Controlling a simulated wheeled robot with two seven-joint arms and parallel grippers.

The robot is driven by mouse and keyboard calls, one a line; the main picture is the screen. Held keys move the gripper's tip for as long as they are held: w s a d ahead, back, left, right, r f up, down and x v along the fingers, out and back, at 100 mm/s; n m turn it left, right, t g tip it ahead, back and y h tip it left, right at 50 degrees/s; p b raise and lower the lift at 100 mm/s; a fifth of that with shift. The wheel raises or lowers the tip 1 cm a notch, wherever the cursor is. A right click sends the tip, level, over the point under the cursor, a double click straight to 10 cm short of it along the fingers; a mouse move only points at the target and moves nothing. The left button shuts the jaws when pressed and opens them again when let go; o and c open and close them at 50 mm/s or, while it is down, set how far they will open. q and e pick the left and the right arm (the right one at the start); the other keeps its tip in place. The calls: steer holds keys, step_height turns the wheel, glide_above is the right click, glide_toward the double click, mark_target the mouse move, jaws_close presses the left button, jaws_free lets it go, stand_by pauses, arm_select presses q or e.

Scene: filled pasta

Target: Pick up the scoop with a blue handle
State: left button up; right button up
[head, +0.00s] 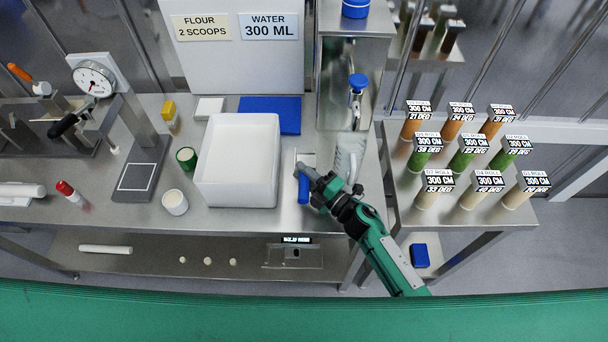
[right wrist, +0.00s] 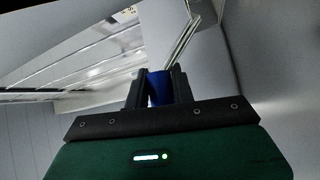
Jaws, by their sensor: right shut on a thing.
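The scoop with a blue handle (head: 303,187) is beside the right wall of the white tub in the head view. Whether the scoop is clear of the table cannot be told. My left gripper is not in view.
The white tub (head: 237,203) stands left of the gripper. A clear jug (head: 349,155) stands close on its right. A blue mat (head: 285,107) lies behind the tub. Several labelled cylinders (head: 466,155) stand on the right-hand table. The steel table's front edge (head: 260,224) runs close by.

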step_height(320, 180, up, 19)
steer(key=p, duration=0.3)
steer(key=shift+f, duration=0.2)
stand_by(0.4)
steer(key=shift+d+p, duration=0.1)
steer(key=shift+p, duration=0.2)
